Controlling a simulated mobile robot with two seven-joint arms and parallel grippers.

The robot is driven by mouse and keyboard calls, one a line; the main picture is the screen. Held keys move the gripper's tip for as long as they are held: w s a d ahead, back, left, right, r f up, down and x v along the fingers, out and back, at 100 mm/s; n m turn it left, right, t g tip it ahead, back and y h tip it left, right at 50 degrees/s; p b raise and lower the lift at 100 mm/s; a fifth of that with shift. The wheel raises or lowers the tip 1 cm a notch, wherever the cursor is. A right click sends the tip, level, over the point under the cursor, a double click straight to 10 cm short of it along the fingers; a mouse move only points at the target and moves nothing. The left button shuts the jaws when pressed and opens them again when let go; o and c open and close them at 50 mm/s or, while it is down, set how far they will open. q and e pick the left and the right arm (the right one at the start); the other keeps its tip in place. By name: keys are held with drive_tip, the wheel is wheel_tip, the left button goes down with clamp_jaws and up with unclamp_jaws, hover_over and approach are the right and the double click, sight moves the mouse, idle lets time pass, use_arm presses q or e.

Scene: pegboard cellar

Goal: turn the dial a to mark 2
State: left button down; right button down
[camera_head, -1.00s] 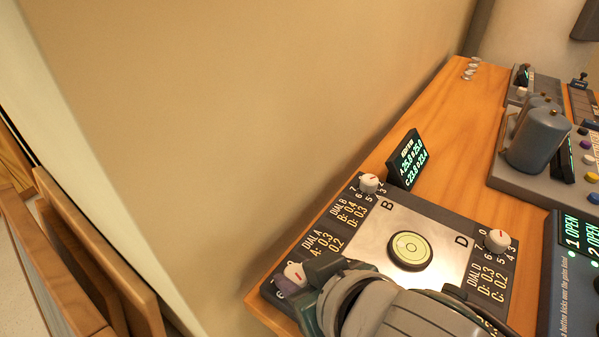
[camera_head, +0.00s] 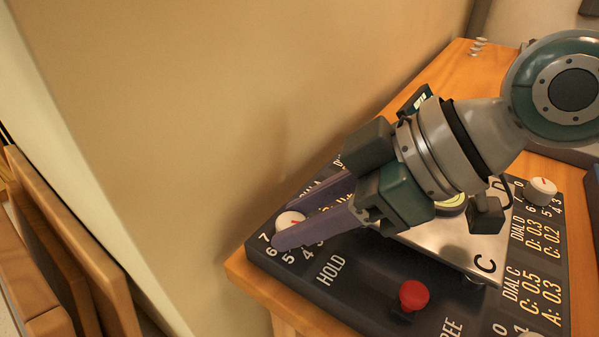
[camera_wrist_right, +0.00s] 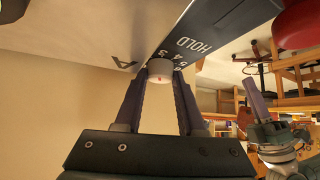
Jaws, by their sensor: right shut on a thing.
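Dial A (camera_head: 288,219) is a white knob with a red mark, at the left corner of the dark panel (camera_head: 345,300). The numbers 7, 6, 5 and 4 show around it; the mark 2 is hidden behind my fingers. My right gripper (camera_head: 282,223) is shut on the knob, with one purple finger on each side. In the right wrist view the knob (camera_wrist_right: 160,71) sits between the fingertips. A teal and purple gripper, which looks like my left one (camera_wrist_right: 266,122), shows at the right of that view; its jaws are unclear.
A red button (camera_head: 413,295) stands near the front of the panel, by the HOLD label. Another white dial (camera_head: 541,190) is at the right. My right arm covers much of the metal plate (camera_head: 440,243) and the round level (camera_head: 452,206). The wall rises close behind the panel.

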drive_tip(key=n+g+b, duration=0.1)
drive_tip(key=b, duration=0.1)
drive_tip(key=n+g+b, duration=0.1)
drive_tip(key=b, duration=0.1)
drive_tip(key=n+g+b, duration=0.1)
drive_tip(key=n+b, duration=0.1)
drive_tip(key=b, duration=0.1)
drive_tip(key=shift+w+f, duration=0.25)
drive_tip(key=shift+f, duration=0.1)
use_arm(q)
wheel_tip(320, 180, down, 12)
drive_tip(key=b, duration=0.2)
drive_tip(key=shift+a+b, duration=0.15)
drive_tip(key=shift+b, duration=0.2)
use_arm(e)
drive_tip(key=shift+w+r+n+g, duration=0.1)
drive_tip(key=shift+r+n+g, duration=0.15)
drive_tip(key=shift+n+g, duration=1)
drive_tip(key=shift+n, duration=0.25)
use_arm(q)
drive_tip(key=shift+r, duration=0.1)
use_arm(e)
drive_tip(key=c, duration=0.5)
unclamp_jaws()
drive_tip(key=p+v, duration=0.1)
drive_tip(key=v, duration=0.9)
drive_tip(key=shift+r, duration=0.1)
use_arm(q)
drive_tip(key=shift+r, duration=0.55)
